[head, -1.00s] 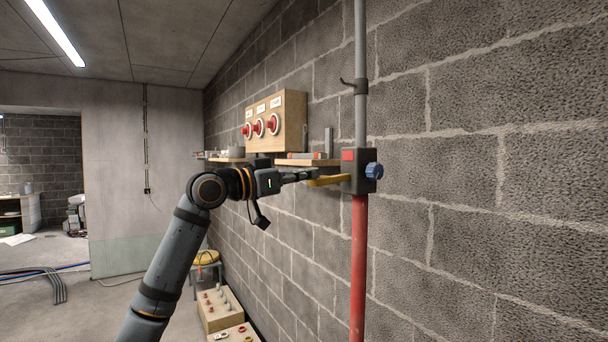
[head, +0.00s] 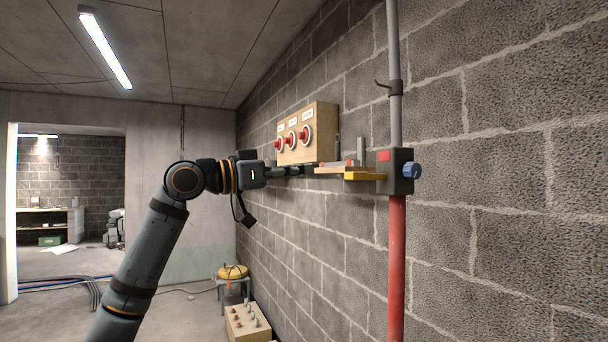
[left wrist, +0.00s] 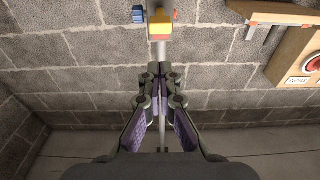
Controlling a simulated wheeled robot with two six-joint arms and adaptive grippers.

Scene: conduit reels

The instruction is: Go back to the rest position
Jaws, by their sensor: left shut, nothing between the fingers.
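My left gripper (head: 291,172) is shut and empty. In the head view it points right toward the block wall, to the left of a yellow lever and apart from it. Its closed fingers also show in the left wrist view (left wrist: 160,80). The yellow lever (head: 363,176) sticks out to the left of a dark box (head: 397,171) with a blue knob (head: 417,171), on a pipe that is grey above and red below. In the left wrist view the lever (left wrist: 160,32) is beyond the fingertips. My right gripper is in neither view.
A wooden panel with red buttons (head: 318,130) hangs on the wall behind the gripper. A small wooden shelf (head: 329,170) is below it. A stool with a yellow top (head: 232,272) and a wooden box of parts (head: 246,322) stand on the floor.

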